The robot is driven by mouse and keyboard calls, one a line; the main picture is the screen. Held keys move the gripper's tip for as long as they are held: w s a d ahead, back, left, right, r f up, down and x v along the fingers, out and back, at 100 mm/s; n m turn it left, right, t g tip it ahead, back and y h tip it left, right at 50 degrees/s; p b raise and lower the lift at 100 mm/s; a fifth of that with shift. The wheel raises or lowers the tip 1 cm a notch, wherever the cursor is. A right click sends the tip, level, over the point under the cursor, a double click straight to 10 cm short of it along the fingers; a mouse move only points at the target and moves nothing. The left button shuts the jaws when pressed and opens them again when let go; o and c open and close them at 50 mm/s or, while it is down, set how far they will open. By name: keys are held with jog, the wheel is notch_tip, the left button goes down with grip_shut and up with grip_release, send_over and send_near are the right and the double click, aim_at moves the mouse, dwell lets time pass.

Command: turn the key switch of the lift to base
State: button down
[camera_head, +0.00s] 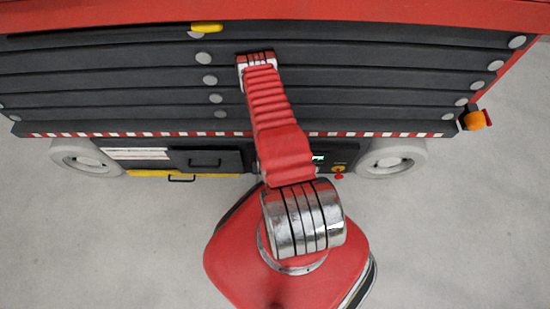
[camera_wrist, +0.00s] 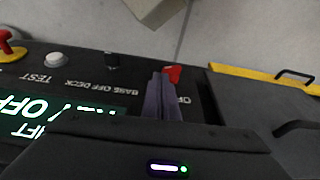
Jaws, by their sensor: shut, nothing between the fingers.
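The control panel of the lift shows upside down in the wrist view. The key switch (camera_wrist: 112,60) is a small dark knob beside the printed words BASE OFF DECK. Which way it points is too small to tell. My gripper (camera_wrist: 165,78) is shut and empty, its dark fingers over the panel to the right of the key switch and apart from it. A red handle (camera_wrist: 172,73) shows at the fingertips, by the word OFF; whether they touch it I cannot tell. In the head view my arm hides the gripper and most of the panel.
A lit green display (camera_wrist: 70,115), partly hidden, shows LIFT and OFF. A pale TEST button (camera_wrist: 57,60) and a red knob on yellow (camera_wrist: 8,45) sit left. A yellow bar (camera_wrist: 260,75) and a black handle (camera_wrist: 296,74) are right. The lift's wheels (camera_head: 88,157) stand on grey floor.

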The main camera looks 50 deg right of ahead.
jog(key=shift+w+a+r, duration=0.25)
jog(key=shift+a+r, duration=0.2)
jog(key=shift+r, duration=0.05)
jog(key=shift+w+a+r, duration=0.2)
jog(key=shift+a+r, duration=0.25)
jog(key=c, duration=2.5)
grip_release()
jog(key=shift+c, duration=0.2)
